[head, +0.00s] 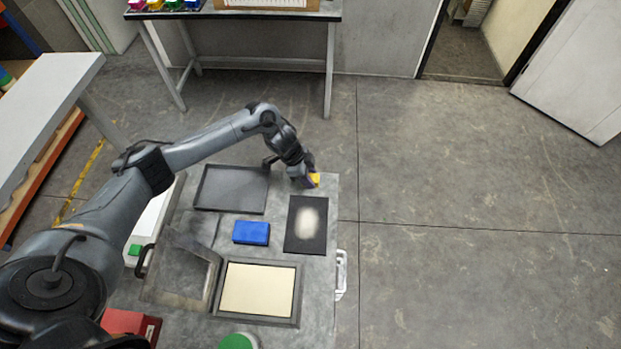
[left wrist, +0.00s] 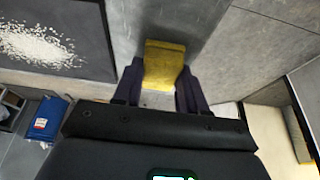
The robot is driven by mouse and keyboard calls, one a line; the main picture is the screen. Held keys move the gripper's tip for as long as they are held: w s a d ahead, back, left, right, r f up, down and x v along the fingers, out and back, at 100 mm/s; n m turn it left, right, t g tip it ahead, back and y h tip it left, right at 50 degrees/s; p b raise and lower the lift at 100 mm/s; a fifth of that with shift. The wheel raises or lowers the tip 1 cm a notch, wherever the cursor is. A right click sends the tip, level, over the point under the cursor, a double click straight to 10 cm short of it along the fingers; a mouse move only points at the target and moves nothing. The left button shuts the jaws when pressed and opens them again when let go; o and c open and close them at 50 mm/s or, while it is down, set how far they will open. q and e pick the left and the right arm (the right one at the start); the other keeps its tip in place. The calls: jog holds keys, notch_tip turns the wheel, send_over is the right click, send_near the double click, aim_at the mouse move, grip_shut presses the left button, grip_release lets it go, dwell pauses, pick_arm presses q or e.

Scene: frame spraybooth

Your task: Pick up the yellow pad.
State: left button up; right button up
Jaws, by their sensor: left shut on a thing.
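The yellow pad (left wrist: 163,66) is a small block between the two fingers of my left gripper (left wrist: 160,92) in the left wrist view. The gripper is shut on it. In the head view the yellow pad (head: 315,179) shows as a small patch at my left gripper (head: 309,180), near the far right corner of the grey table (head: 325,265). I cannot tell whether the pad touches the tabletop. My right gripper is not in view.
A dark panel with a pale powdery patch (head: 306,224) lies just in front of the gripper. A blue block (head: 251,233), a dark tray (head: 231,189) and a framed cream panel (head: 258,290) are also on the table. Open floor (head: 450,220) lies to the right.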

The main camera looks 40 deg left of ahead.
aim_at(318, 179)
pick_arm(q)
jog(key=shift+r, duration=0.5)
jog(key=r, duration=0.3)
jog(key=shift+d+r, duration=0.25)
jog(key=shift+r, duration=0.05)
jog(key=d+r, duration=0.2)
jog(key=d, duration=0.1)
jog(key=w+d+r, duration=0.1)
jog(key=d+r, duration=0.1)
jog(key=d, duration=0.2)
jog(key=d+r+p, duration=0.1)
jog(key=d+r, duration=0.1)
jog(key=d, duration=0.2)
jog(key=shift+w+r, duration=0.2)
jog(key=shift+w, duration=0.1)
jog(key=o, duration=0.3)
jog(key=shift+c, duration=1.1)
